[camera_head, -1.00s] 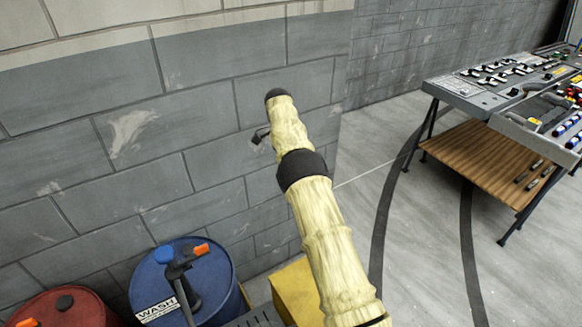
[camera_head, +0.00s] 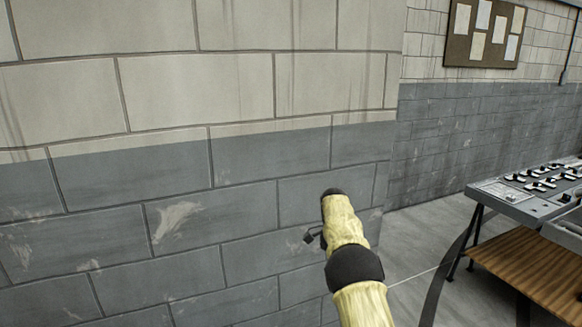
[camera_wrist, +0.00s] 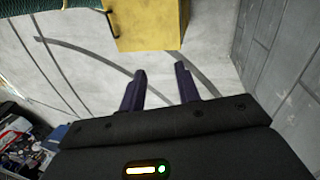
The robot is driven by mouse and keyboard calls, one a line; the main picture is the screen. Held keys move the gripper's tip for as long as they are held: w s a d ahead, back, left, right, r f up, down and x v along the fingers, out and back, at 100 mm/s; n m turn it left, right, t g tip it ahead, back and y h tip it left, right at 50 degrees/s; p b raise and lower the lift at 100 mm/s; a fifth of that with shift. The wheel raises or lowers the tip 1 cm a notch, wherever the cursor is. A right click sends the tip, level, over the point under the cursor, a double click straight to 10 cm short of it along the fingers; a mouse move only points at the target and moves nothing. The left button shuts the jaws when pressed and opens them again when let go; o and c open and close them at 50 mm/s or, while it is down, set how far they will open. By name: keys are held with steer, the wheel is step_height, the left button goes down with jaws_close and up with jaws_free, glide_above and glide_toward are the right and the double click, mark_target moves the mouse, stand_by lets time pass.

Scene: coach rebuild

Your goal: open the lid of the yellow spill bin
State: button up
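The yellow box-shaped thing, which looks like the spill bin (camera_wrist: 150,28), shows at the top of the wrist view, cut off by the picture edge. Only part of its plain yellow side shows; I cannot make out its lid. My gripper (camera_wrist: 160,69) has its two dark fingers apart with nothing between them. The fingertips point toward the bin's lower edge in the picture, with floor visible around them. In the head view the bin is out of frame, and my yellow-sleeved arm reaches up before the wall.
A grey block wall (camera_head: 190,235) stands close beside my arm, and on the right in the wrist view (camera_wrist: 285,80). Dark green material (camera_wrist: 60,8) and clutter (camera_wrist: 20,135) lie at the wrist view's left.

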steer(key=s+r+n+t+y, duration=0.1)
steer(key=s+n+t, duration=0.4)
steer(key=s, duration=2.7)
steer(key=d+n, duration=0.1)
steer(key=n, duration=0.6)
steer(key=shift+s+n+t, duration=0.2)
steer(key=shift+n+t, duration=0.1)
steer(key=shift+c, duration=0.4)
jaws_close()
steer(key=shift+a, duration=0.1)
